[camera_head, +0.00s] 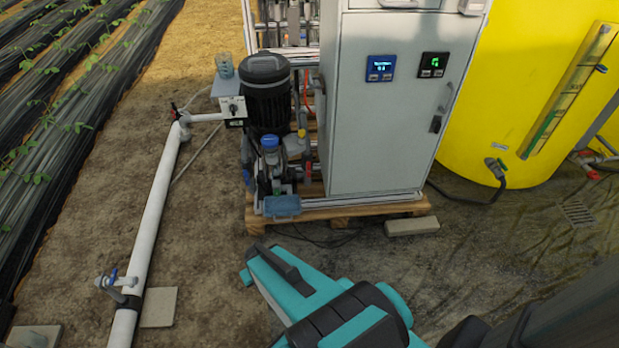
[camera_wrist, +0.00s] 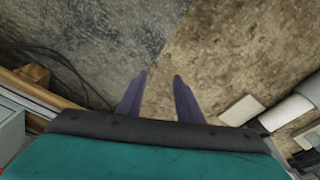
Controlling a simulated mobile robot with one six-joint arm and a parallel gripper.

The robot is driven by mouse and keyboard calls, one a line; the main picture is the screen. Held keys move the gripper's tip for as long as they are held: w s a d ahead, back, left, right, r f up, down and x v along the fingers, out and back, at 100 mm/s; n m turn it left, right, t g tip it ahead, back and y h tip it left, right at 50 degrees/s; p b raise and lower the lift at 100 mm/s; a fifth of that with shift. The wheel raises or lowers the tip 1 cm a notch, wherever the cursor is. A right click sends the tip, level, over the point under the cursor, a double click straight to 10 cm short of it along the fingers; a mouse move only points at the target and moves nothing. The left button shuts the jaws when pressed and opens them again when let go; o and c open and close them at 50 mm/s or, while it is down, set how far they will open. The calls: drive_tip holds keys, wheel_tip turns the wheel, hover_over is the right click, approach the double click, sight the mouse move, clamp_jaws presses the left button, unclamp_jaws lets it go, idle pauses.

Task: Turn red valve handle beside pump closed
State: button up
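The dark pump (camera_head: 267,95) stands at the left front of the skid. A small red handle (camera_head: 174,110) sits on top of a fitting on the white pipe, left of the pump. Another small red part (camera_head: 308,168) shows low on the pump's right side, too small to make out. Which way either points is unclear. My gripper (camera_wrist: 160,82) shows in the wrist view with its two purple fingers apart and nothing between them, over bare ground. In the head view my teal arm reaches in at the bottom, apart from the pump and pipe; the fingers cannot be made out.
A grey cabinet (camera_head: 375,120) stands on a wooden pallet (camera_head: 352,210) right of the pump. A yellow tank (camera_head: 500,90) is farther right. The white pipe (camera_head: 152,222) carries a blue-handled valve (camera_head: 113,278) nearer me. Bare soil lies between pipe and pallet.

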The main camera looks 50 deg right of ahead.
drive_tip(key=w+d+m+t+h+b, duration=0.2)
drive_tip(key=w+d+t+b, duration=0.3)
drive_tip(key=d, duration=0.4)
drive_tip(key=w+d+m+t+h+b, duration=0.1)
drive_tip(key=w+d+t+h+b, duration=0.15)
drive_tip(key=w+d, duration=0.55)
drive_tip(key=s+d+r+m+t+h+b, duration=0.1)
drive_tip(key=s+d+r+t+h+b, duration=0.1)
drive_tip(key=d, duration=0.7)
drive_tip(key=s+d+r+m+t+h+b, duration=0.1)
drive_tip(key=s+d+r+t+h+b, duration=0.1)
drive_tip(key=d+r, duration=0.6)
drive_tip(key=r+t+h+b, duration=0.1)
drive_tip(key=h+b, duration=0.1)
drive_tip(key=b, duration=0.1)
drive_tip(key=shift+s+d+r+b, duration=0.15)
drive_tip(key=shift+s+d+b, duration=0.1)
drive_tip(key=shift+d+b, duration=0.15)
drive_tip(key=shift+w+h, duration=0.1)
drive_tip(key=shift+h, duration=0.15)
drive_tip(key=b+x, duration=0.6)
drive_tip(key=b, duration=0.5)
drive_tip(key=shift+w+d, duration=0.25)
drive_tip(key=shift+w, duration=0.05)
